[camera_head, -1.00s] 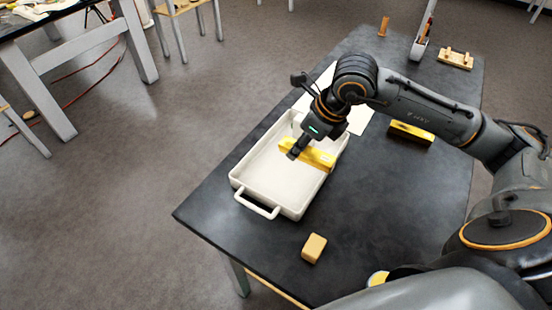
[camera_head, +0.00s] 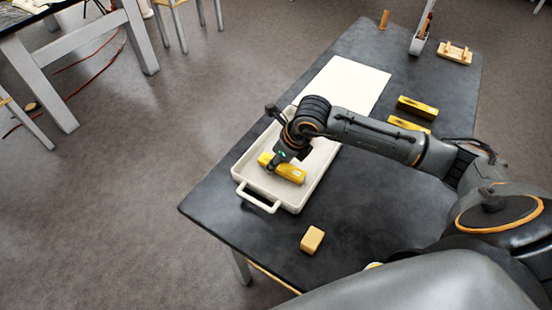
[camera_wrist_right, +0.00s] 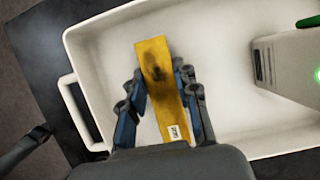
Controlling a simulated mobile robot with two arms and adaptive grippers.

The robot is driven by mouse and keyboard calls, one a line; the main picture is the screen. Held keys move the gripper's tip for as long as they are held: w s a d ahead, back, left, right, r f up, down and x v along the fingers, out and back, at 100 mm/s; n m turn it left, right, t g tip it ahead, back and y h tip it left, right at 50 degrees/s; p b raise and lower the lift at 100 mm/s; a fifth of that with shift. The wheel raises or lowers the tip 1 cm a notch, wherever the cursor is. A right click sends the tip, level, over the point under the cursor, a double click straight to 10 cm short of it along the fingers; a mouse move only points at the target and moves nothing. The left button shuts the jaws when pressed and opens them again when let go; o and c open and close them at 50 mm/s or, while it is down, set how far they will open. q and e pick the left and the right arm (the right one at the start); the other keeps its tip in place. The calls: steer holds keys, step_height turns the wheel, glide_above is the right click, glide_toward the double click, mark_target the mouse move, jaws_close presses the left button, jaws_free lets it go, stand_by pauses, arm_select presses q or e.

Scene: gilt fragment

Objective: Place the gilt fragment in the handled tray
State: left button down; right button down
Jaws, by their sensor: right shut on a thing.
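The gilt fragment (camera_head: 283,168) is a yellow-gold bar with a dark patch and a small white label. It also shows in the right wrist view (camera_wrist_right: 160,75). My right gripper (camera_head: 277,165) is shut on it, with blue-padded fingers on both sides of the bar in the right wrist view (camera_wrist_right: 160,112). The handled tray (camera_head: 318,178) is white and shallow, with a handle at its near end; it also shows in the right wrist view (camera_wrist_right: 110,60). The bar is over the tray's near part, within its walls. I cannot tell whether it touches the floor. My left gripper is not in view.
Two more yellow bars (camera_head: 417,107) (camera_head: 408,124) lie right of a white sheet (camera_head: 345,84) on the dark table (camera_head: 350,215). A tan block (camera_head: 312,240) sits near the front edge. A wooden rack (camera_head: 455,52) and a grey holder (camera_head: 417,45) stand at the back.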

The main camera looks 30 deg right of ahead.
mark_target(291, 171)
steer(key=shift+f, duration=0.1)
steer(key=c, duration=1)
jaws_free()
steer(key=b+v, duration=0.1)
steer(key=v, duration=1.1)
steer(key=shift+b, duration=0.4)
steer(key=shift+s, duration=0.1)
